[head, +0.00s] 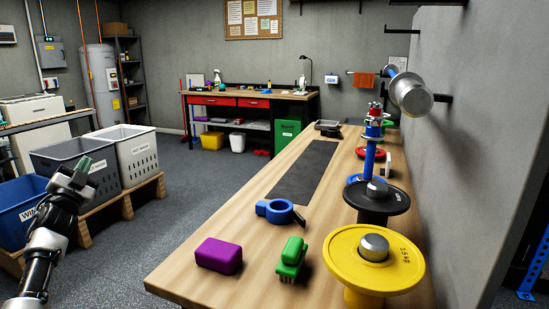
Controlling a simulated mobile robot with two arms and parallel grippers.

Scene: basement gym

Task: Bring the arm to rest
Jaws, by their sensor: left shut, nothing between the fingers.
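My left gripper (77,178) shows at the lower left, its arm rising from the bottom edge. It is shut and holds nothing. It is left of the wooden bench and appears in front of the row of bins. My right gripper is not in the picture.
A wooden bench (190,282) carries a purple block (219,256), a green brush (292,257), a blue ring clamp (279,211), a dark mat (305,170) and yellow (374,262) and black weight plates on stands. Bins (82,162) stand on a pallet at left. Floor between is clear.

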